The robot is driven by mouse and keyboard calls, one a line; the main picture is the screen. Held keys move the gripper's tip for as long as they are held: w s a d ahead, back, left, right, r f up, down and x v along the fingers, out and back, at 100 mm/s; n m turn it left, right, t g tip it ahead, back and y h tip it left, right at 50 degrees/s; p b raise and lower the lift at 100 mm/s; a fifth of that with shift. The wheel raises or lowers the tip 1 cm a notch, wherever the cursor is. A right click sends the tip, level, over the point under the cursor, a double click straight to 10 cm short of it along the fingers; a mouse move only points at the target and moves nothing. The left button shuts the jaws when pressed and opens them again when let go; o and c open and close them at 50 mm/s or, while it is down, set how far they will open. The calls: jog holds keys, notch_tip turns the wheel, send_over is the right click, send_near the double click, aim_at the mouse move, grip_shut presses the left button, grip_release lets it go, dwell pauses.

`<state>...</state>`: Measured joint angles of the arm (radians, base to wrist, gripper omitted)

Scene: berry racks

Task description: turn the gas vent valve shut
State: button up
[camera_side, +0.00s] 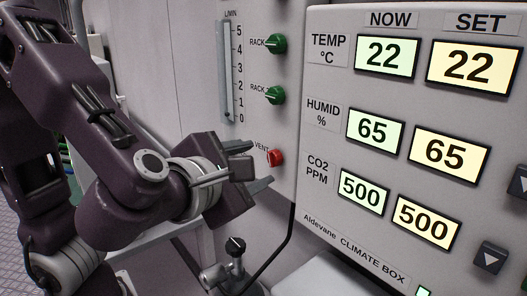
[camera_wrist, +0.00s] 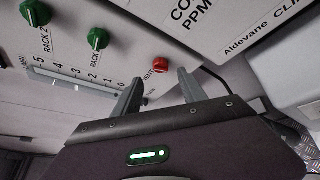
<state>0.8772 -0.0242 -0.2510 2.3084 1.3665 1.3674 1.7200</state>
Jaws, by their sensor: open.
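The gas vent valve is a small red knob (camera_side: 276,158) labelled VENT, low on the light grey panel in the side view. In the wrist view the red knob (camera_wrist: 160,65) shows between and just beyond my fingertips. My gripper (camera_side: 262,163) is open and empty, with its two grey fingers pointing at the panel, one above the knob's height and one below. The open fingers also show in the wrist view (camera_wrist: 162,76). They look apart from the knob, though the exact gap is hard to judge. I cannot tell the knob's turn position.
Two green RACK knobs (camera_side: 277,45) (camera_side: 275,95) sit above the vent knob, beside a flow scale (camera_side: 226,70). The climate box (camera_side: 325,165) with lit readouts stands close on the right. A black-knobbed fitting (camera_side: 235,247) and a dark cable are below.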

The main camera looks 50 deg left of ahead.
aim_at(272, 160)
jog(key=shift+y, duration=0.3)
jog(key=x, duration=0.6)
jog(key=shift+w+a+f, duration=0.2)
jog(key=shift+w+f, duration=0.05)
jog(key=shift+f, duration=0.2)
grip_shut()
